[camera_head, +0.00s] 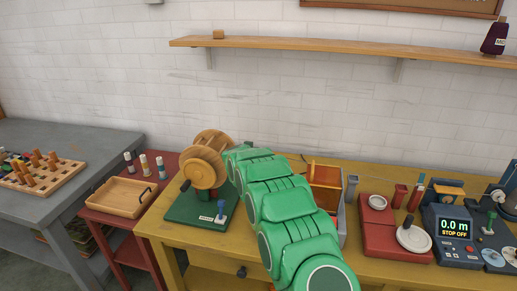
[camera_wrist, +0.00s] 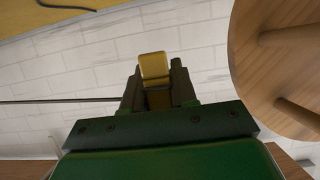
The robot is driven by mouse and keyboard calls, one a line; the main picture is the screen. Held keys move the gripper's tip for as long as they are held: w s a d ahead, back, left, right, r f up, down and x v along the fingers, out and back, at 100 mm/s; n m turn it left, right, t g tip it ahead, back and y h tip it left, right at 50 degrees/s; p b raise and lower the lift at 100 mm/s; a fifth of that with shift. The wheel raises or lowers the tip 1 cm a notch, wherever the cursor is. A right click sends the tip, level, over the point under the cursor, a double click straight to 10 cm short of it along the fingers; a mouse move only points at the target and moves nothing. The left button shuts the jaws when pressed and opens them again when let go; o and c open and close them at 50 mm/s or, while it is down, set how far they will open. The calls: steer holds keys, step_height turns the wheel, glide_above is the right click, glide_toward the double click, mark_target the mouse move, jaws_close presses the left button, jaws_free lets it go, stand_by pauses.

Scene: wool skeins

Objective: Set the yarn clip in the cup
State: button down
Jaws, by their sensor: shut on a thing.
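My gripper (camera_wrist: 158,92) is shut on a small yellow-gold piece (camera_wrist: 154,67), which looks like the yarn clip, in the wrist view. Its top sticks out beyond the dark fingers. A thin dark line runs left from beside the fingers; I cannot tell if it is attached. In the head view my green arm reaches to the wooden wheel (camera_head: 204,163), and the gripper and held piece are hidden. The wheel also shows close on the right in the wrist view (camera_wrist: 270,60). A small round pale cup-like dish (camera_head: 377,202) sits on a red block; I cannot be sure it is the cup.
The wheel stands on a green base (camera_head: 196,207) on the yellow table (camera_head: 170,232). An orange box (camera_head: 325,178) stands behind my arm. A display unit (camera_head: 455,232) stands at the right. A wooden tray (camera_head: 120,197) and several small bottles are on the red side table.

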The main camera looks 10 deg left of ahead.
steer(key=shift+f, duration=3)
steer(key=c, duration=0.8)
jaws_free()
steer(key=shift+s, duration=0.1)
